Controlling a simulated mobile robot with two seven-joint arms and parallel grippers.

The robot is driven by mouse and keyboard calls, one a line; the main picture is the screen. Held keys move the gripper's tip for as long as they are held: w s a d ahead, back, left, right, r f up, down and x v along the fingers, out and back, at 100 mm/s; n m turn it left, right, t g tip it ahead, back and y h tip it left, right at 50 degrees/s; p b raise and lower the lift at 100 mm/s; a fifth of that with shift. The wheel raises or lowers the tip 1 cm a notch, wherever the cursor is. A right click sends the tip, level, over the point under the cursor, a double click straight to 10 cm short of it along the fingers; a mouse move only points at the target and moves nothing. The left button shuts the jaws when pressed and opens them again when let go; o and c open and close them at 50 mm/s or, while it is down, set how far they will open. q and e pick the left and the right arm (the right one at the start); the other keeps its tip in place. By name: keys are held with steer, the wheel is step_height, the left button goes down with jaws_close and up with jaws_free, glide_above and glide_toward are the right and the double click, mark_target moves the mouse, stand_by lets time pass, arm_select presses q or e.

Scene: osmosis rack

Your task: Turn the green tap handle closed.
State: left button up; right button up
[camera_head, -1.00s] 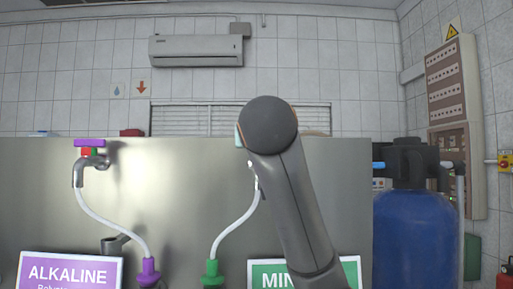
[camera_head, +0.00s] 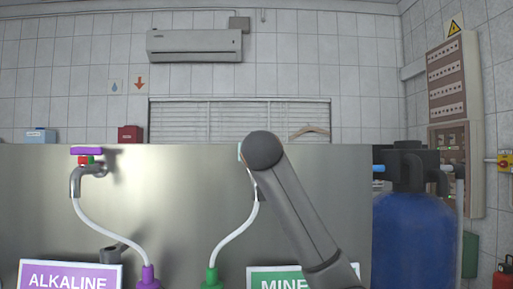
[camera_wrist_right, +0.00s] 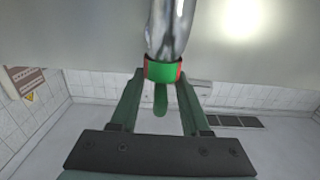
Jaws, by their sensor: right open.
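The green tap handle (camera_wrist_right: 160,100) shows in the right wrist view below a red and green collar (camera_wrist_right: 163,70) on a metal tap (camera_wrist_right: 171,28). My right gripper (camera_wrist_right: 160,79) is open, with one finger on each side of the collar and handle. The handle lies between the fingers, and a gap shows on both sides of it. I cannot tell whether either fingertip touches the collar. My left gripper is not in view.
A second tap (camera_head: 86,178) with a purple handle (camera_head: 93,151) stands at the left of the steel panel (camera_head: 170,190). Purple (camera_head: 70,277) and green (camera_head: 262,281) signs sit below. A blue tank (camera_head: 412,235) stands at the right.

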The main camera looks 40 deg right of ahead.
steer(key=shift+w+d, duration=0.1)
steer(key=shift+w, duration=0.05)
steer(key=shift+c, duration=0.3)
jaws_close()
